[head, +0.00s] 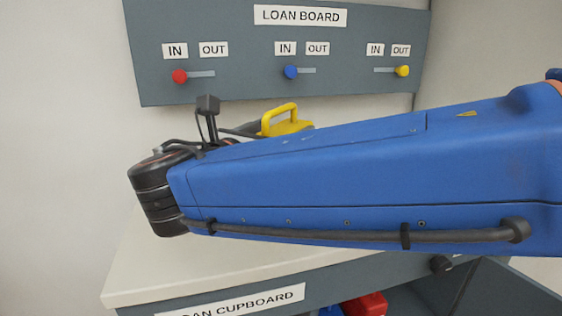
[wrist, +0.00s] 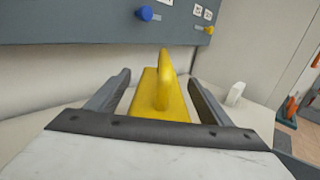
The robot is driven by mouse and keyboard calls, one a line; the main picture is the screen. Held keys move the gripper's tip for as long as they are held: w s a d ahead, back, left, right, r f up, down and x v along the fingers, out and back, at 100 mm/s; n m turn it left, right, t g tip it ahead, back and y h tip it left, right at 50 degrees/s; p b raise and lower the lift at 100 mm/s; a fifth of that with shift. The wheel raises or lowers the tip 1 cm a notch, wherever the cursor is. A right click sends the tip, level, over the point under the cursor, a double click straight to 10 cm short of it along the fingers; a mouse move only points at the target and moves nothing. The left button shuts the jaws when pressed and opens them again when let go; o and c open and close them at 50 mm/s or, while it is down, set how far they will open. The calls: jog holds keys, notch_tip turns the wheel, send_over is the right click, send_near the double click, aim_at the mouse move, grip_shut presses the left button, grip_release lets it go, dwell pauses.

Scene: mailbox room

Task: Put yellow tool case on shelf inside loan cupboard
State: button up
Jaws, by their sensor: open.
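The yellow tool case (head: 287,123) shows above my arm in the head view, its lower part hidden. In the wrist view the yellow tool case (wrist: 178,101), handle up, lies between the two fingers of my gripper (wrist: 160,80). The fingers are open, with a gap visible on each side of the case. In the head view the gripper is mostly hidden behind my arm. The loan cupboard (head: 345,270) is under the pale counter; its front is partly visible, with a red case (head: 365,304) and a blue item (head: 331,311) inside. Its shelf is mostly hidden.
The loan board (head: 230,88) hangs on the wall behind. Its red knob (head: 180,76) and blue knob (head: 291,72) are under IN; its yellow knob (head: 403,71) is under OUT. The counter (head: 125,270) is clear at front left. A small white object (wrist: 235,93) stands right of the gripper.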

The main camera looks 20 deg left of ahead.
jog(key=shift+w, duration=0.1)
grip_shut()
jog(key=shift+r, duration=0.1)
